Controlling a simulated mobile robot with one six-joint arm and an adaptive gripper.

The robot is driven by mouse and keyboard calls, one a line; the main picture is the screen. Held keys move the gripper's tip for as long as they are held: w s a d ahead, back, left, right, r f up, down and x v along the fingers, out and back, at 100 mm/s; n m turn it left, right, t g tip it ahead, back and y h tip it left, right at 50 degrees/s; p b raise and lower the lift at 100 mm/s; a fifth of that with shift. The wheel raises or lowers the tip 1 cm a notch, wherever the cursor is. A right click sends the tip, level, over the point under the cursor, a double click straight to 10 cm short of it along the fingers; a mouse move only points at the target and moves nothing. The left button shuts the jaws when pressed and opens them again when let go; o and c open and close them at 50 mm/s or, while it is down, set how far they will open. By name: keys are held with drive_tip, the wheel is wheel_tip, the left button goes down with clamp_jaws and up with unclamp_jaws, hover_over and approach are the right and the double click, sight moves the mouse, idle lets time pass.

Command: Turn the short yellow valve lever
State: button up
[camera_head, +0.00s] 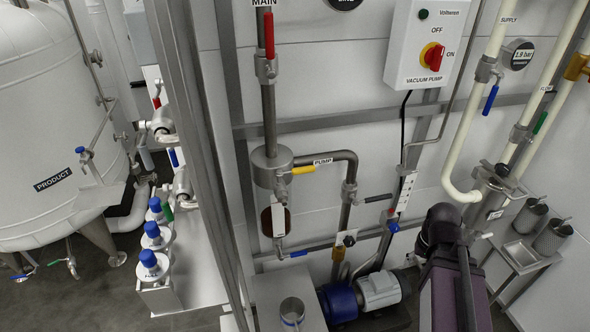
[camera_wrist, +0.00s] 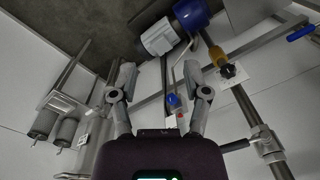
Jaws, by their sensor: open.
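The short yellow valve lever (camera_head: 303,170) sticks out to the right from a grey round valve body (camera_head: 271,167), beside the PUMP label in the head view. It lies about horizontal. I cannot make it out in the wrist view. My gripper (camera_wrist: 161,90) shows in the wrist view with its two fingers wide apart and nothing between them. In the head view, my arm (camera_head: 452,270) is at the lower right, well apart from the lever, and my fingers cannot be made out there.
A red lever (camera_head: 269,35) is above the yellow one. A black lever (camera_head: 378,197) and a blue knob (camera_head: 393,227) lie to its lower right. The pump (camera_head: 365,295) stands below. A metal post (camera_head: 190,130) rises on the left.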

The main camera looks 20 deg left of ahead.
drive_tip(key=m+g+y+p, duration=0.1)
drive_tip(key=m+g+y, duration=0.8)
drive_tip(key=y, duration=0.6)
approach(294, 172)
drive_tip(key=w+a+v, duration=0.1)
drive_tip(key=v, duration=0.4)
drive_tip(key=shift+d+f, duration=0.2)
drive_tip(key=shift+d, duration=0.15)
drive_tip(key=shift+s+a, duration=0.1)
drive_tip(key=x, duration=1.3)
drive_tip(key=shift+s+a, duration=0.15)
drive_tip(key=shift+s, duration=0.1)
